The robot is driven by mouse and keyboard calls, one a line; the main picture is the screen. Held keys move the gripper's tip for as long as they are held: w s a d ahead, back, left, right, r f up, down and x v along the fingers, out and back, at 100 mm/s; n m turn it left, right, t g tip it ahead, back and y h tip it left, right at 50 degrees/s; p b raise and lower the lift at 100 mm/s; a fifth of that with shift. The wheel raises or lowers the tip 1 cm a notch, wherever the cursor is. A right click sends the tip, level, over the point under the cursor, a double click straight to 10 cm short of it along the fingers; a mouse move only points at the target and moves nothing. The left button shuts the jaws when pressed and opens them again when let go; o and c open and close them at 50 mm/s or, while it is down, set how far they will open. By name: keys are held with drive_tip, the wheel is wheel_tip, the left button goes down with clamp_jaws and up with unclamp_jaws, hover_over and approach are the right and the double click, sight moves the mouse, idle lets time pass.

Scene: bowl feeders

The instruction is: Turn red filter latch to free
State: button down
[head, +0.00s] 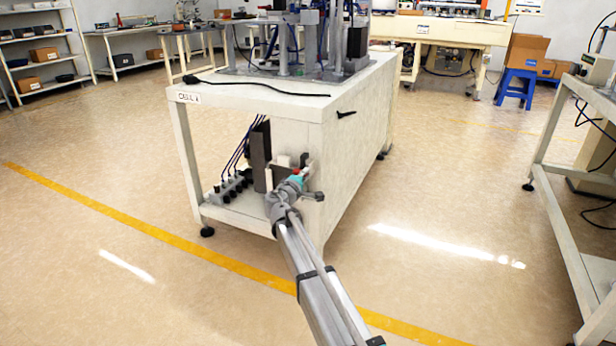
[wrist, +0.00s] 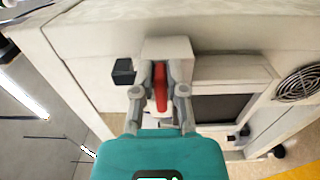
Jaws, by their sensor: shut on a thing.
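The red filter latch (wrist: 161,88) shows in the wrist view as a narrow red bar, upright in the picture, in front of a white block (wrist: 168,48) on the cabinet's side. My gripper (wrist: 160,95) has its two grey fingers on either side of the latch and is shut on it. The fingers hide part of the latch's edges. In the head view my gripper (head: 300,175) is at the near lower end of the white cabinet (head: 345,130), with a speck of red at its tip.
A black handle (wrist: 123,71) sits just left of the block. A dark panel (wrist: 225,107) and a round fan grille (wrist: 299,83) are to the right. A black cable (head: 255,88) lies on the cabinet top. The floor around the cabinet is clear.

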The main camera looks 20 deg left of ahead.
drive_tip(key=shift+s+a, duration=0.1)
idle(0.3)
drive_tip(key=c, duration=0.7)
unclamp_jaws()
drive_tip(key=s, duration=0.8)
drive_tip(key=s+a, duration=0.1)
drive_tip(key=s, duration=0.3)
drive_tip(key=shift+d, duration=0.1)
